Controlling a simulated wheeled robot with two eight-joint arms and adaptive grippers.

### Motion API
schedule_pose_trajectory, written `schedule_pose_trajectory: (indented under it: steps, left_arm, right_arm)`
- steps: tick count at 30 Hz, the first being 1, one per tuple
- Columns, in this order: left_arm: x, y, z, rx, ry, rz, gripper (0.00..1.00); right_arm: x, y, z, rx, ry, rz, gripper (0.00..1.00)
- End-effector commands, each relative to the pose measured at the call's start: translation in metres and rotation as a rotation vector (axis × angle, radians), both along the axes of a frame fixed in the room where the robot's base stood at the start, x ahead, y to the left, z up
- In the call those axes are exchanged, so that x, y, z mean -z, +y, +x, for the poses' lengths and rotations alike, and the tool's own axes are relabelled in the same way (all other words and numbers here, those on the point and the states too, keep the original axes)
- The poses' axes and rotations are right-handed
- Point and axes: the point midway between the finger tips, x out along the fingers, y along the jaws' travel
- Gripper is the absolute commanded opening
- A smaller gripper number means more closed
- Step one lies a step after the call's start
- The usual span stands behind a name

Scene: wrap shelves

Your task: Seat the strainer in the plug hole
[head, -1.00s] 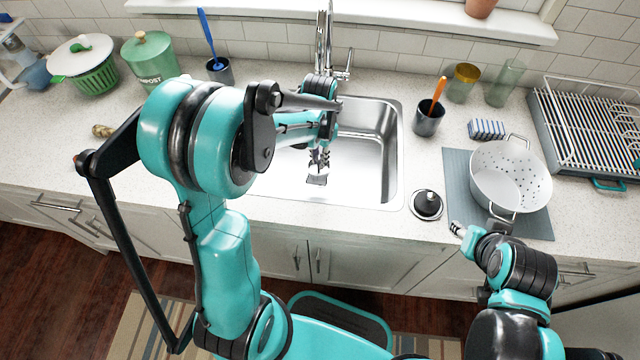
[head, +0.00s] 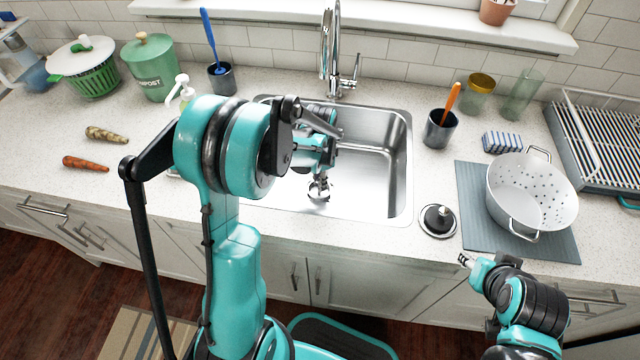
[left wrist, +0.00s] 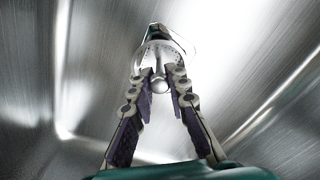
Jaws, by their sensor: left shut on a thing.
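My left gripper (head: 319,184) reaches down into the steel sink (head: 378,185). In the left wrist view its two fingers (left wrist: 162,76) are shut on the strainer's small round knob (left wrist: 160,86). The perforated metal strainer (left wrist: 152,53) shows just beyond the fingertips, partly covered by them. In the head view the strainer (head: 318,197) is a small shiny shape under the gripper, low in the sink. I cannot make out the plug hole clearly, nor whether the strainer touches it. My right gripper (head: 466,260) is empty in front of the counter edge; its jaw gap is too small to judge.
A black plug (head: 438,218) sits right of the sink. A white colander (head: 530,195) stands on a grey mat (head: 475,195). The faucet (head: 331,50) rises behind the sink. A cup with an orange handle (head: 440,128) stands right of it.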

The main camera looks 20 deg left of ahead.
Motion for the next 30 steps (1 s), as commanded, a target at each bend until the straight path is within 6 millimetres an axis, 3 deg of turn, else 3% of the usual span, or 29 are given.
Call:
schedule_pose_trajectory:
  steps: [10,11,13,25,30]
  left_arm:
    - [0.004,0.0,0.0,0.0,0.0,0.0,0.0]
    - [0.003,0.0,0.0,0.0,0.0,0.0,0.21]
    - [0.003,0.0,0.0,-0.001,0.0,0.0,0.37]
    - [-0.001,0.0,0.0,-0.001,0.0,0.0,0.37]
    - [-0.026,0.0,0.0,-0.001,0.0,0.0,0.37]
  right_arm:
    - [0.003,0.0,0.0,0.0,0.0,0.0,0.4]
    - [0.003,0.0,0.0,0.0,0.0,0.0,0.4]
    - [0.002,0.0,0.0,0.0,0.0,0.0,0.4]
    - [-0.001,0.0,0.0,0.0,0.0,0.0,0.4]
    - [-0.013,0.0,0.0,0.0,0.0,0.0,0.4]
